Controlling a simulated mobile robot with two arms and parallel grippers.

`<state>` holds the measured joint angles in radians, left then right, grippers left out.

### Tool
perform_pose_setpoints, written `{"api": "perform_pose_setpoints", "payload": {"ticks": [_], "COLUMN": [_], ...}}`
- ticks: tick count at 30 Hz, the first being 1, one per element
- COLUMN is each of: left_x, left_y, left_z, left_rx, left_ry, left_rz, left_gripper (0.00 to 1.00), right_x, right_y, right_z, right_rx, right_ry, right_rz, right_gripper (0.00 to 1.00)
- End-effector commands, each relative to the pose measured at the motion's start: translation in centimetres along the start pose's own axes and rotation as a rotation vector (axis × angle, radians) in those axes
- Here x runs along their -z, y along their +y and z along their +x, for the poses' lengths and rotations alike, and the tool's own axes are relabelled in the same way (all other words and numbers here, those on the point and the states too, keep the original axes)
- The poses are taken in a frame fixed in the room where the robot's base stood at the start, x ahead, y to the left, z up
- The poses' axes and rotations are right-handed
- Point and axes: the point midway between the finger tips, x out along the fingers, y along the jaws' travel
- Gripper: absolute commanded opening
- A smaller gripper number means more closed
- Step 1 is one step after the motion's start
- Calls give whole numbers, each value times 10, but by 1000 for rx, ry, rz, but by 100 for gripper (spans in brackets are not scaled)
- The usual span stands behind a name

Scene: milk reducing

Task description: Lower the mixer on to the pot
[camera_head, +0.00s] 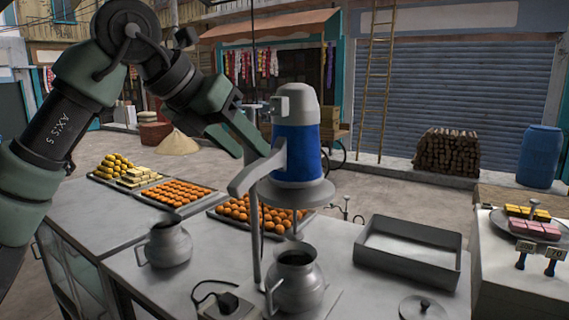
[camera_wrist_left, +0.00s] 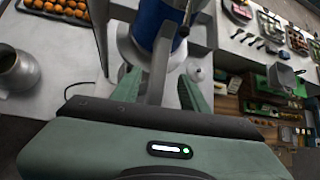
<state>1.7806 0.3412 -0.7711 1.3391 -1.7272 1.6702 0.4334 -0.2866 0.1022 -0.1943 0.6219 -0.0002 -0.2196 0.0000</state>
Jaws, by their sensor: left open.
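The mixer (camera_head: 298,150) has a blue and white motor body with a grey disc below it, held on a stand by a grey arm (camera_head: 248,178). The grey metal pot (camera_head: 297,288) stands upright beneath it, with a gap between disc and pot mouth. My left gripper (camera_head: 262,143) is beside the mixer's motor body at its upper left. In the left wrist view the mixer (camera_wrist_left: 158,22) is at the top. My left gripper (camera_wrist_left: 158,92) is open there, with a grey bar of the mixer between its fingers; contact is unclear. My right gripper is not in view.
A second metal pot (camera_head: 168,245) stands to the left. An empty metal tray (camera_head: 408,262) and a lid (camera_head: 422,308) lie to the right. Trays of orange sweets (camera_head: 178,194) line the back left of the table. A black cable and plug (camera_head: 226,302) lie near the stand.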

Motion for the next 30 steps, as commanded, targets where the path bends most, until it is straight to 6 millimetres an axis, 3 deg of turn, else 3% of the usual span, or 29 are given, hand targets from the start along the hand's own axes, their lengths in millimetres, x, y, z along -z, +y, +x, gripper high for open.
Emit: {"api": "perform_pose_setpoints", "payload": {"ticks": [4,12,18,25,26,30], "left_x": [-1,-2,0,0,0,0], "left_y": [-1,-2,-1,-1,-1,-1], "left_z": [17,59,74,75,75,75], "left_rx": [2,5,4,4,4,3], "left_ry": [4,3,0,-1,-1,0], "left_rz": [0,0,0,1,1,1], "left_gripper": [44,44,44,44,41,2], "right_x": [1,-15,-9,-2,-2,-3], "right_y": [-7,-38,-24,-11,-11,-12], "right_z": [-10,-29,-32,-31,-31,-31], "right_rx": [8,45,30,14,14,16], "right_ry": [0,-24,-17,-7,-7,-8], "right_rz": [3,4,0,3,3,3], "right_gripper": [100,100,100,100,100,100]}}
